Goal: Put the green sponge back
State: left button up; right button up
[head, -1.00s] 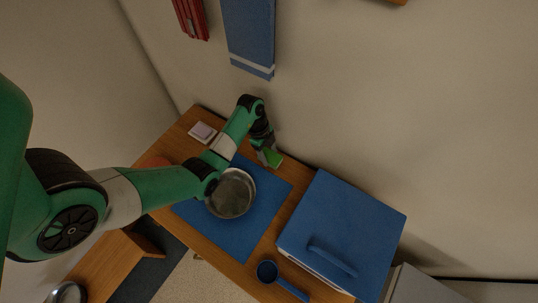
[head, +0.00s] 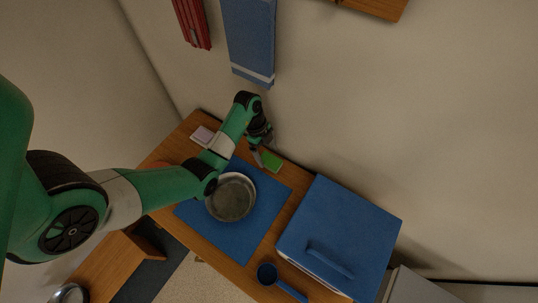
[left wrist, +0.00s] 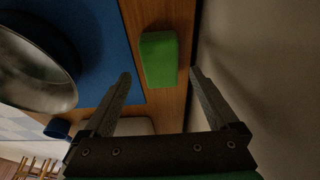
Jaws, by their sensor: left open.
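The green sponge (head: 272,162) lies on the wooden counter (head: 290,208) near the wall, just past the far corner of the blue mat (head: 243,240). My left gripper (head: 257,157) is just left of the sponge in the head view. In the left wrist view the sponge (left wrist: 159,58) shows ahead, between the lines of the two spread fingers (left wrist: 160,76). The fingers are apart and nothing is held between them. My right gripper is in neither view.
A metal pan (head: 231,198) stands on the mat. A pale block (head: 202,135) lies near the counter's far left corner. A blue lidded box (head: 340,232) stands to the right, with a small blue pan (head: 267,272) in front. The wall runs close behind the sponge.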

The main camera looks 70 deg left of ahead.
pick_arm(q)
jog(key=s+a, duration=0.1)
jog(key=s+a+r, duration=0.1)
jog(key=a, duration=0.1)
jog(key=s+a, duration=0.2)
jog(key=shift+a+r+p, duration=0.2)
jog(key=shift+r+p, duration=0.15)
jog(key=shift+p, duration=0.05)
jog(key=s+a+b, duration=0.3)
jog(key=a, duration=0.1)
jog(key=shift+f, duration=0.3)
jog(key=shift+s+a+r, duration=0.15)
jog(key=shift+s+a, duration=0.1)
jog(key=shift+a, duration=0.05)
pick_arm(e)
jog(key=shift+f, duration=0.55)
